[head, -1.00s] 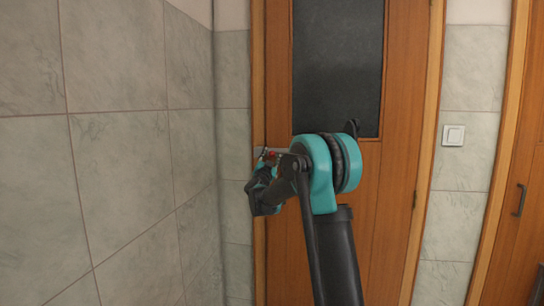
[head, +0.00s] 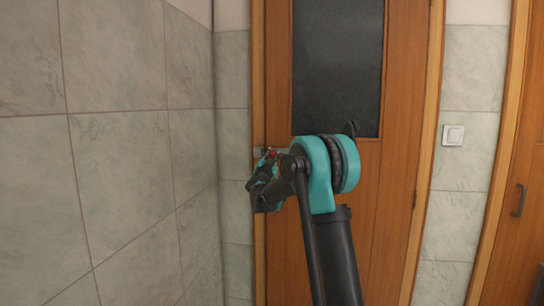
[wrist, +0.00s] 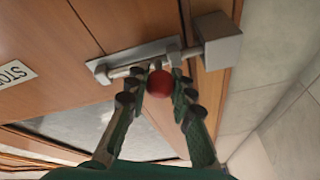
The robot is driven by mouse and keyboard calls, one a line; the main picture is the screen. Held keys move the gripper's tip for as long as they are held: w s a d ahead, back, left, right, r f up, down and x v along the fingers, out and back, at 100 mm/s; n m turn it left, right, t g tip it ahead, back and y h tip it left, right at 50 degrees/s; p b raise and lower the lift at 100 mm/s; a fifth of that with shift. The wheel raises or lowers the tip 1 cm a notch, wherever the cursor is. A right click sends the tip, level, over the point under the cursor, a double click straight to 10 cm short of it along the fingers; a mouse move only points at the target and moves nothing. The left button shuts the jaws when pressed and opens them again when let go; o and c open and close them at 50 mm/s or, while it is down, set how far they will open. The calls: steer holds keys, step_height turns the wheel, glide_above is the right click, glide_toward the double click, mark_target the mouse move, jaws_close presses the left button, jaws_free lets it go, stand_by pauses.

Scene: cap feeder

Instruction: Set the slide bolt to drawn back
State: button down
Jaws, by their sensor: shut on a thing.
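The slide bolt (wrist: 115,68) is a grey metal plate and rod on the wooden door, with a red ball knob (wrist: 160,84). In the wrist view the knob sits between the two fingertips of my gripper (wrist: 160,76), which is shut on it. The rod runs toward a grey keeper block (wrist: 218,42) on the frame side and appears to reach it; the fingers partly hide the rod. In the head view my gripper (head: 262,188) is at the door's left edge, just below the bolt, which is small and partly covered there.
The door (head: 400,100) has a dark glass pane (head: 337,60). A tiled wall (head: 120,160) stands close on the left of my gripper. A light switch (head: 453,135) is on the right wall.

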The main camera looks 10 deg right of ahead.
mark_target(281, 155)
steer(key=shift+d, duration=0.1)
steer(key=shift+s+d, duration=0.3)
steer(key=shift+d, duration=0.55)
steer(key=shift+s+d, duration=0.3)
steer(key=shift+d, duration=0.5)
steer(key=c, duration=1.3)
jaws_free()
steer(key=shift+d, duration=0.15)
steer(key=v, duration=1.2)
